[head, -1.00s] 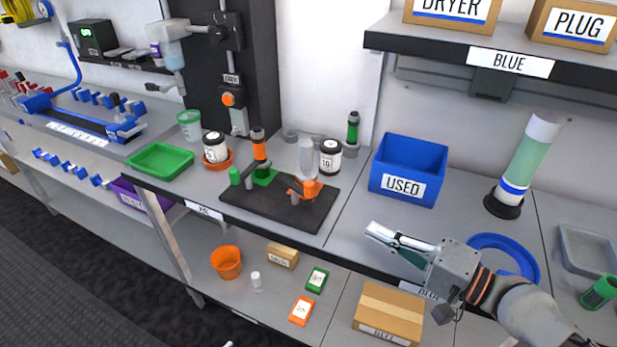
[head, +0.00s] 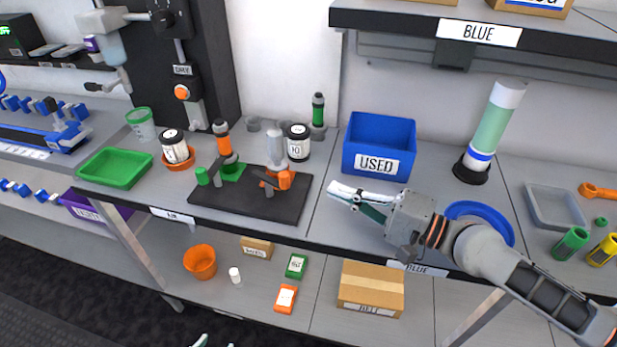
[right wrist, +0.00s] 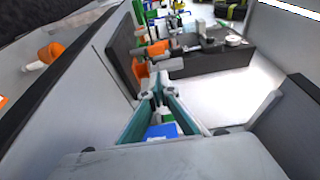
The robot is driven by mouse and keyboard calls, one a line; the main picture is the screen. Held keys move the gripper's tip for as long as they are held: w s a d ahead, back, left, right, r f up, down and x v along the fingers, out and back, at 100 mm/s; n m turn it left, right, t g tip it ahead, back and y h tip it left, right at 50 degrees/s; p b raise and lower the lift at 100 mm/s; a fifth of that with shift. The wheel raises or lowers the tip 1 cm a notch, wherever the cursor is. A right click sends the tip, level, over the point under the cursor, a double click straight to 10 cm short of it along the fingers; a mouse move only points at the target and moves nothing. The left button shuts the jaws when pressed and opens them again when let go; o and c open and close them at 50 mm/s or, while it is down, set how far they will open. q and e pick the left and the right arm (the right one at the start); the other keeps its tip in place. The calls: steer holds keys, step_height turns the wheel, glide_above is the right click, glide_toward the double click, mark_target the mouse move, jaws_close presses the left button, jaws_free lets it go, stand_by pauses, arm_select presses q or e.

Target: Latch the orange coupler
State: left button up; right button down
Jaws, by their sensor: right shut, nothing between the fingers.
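The orange coupler (head: 284,180) sits on the right part of a black board (head: 250,204) on the bench, with a dark lever at its front and a clear cylinder above it. Whether its lever is latched is too small to tell. A green coupler (head: 203,176) with a grey lever sits on the board's left, beside an orange-banded cylinder (head: 223,142). My right gripper (head: 335,193) is shut and empty, above the bench just right of the board, apart from the coupler. Its fingers (right wrist: 155,88) meet in the right wrist view. My left gripper (head: 212,342) barely shows at the bottom edge.
A blue bin (head: 379,140) marked USED stands behind my right gripper. A white jar (head: 298,143) and a green-banded cylinder (head: 318,110) stand behind the board. A green tray (head: 114,168) lies left. A cardboard box (head: 371,283) is on the lower shelf.

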steer(key=shift+w+a+r, duration=0.15)
steer(key=shift+w+a, duration=0.05)
steer(key=shift+a, duration=0.1)
steer(key=p+x, duration=0.2)
steer(key=x, duration=0.5)
steer(key=shift+w+a+p, duration=0.15)
steer(key=shift+a+p, duration=0.1)
steer(key=shift+p, duration=0.05)
steer(key=shift+x, duration=0.75)
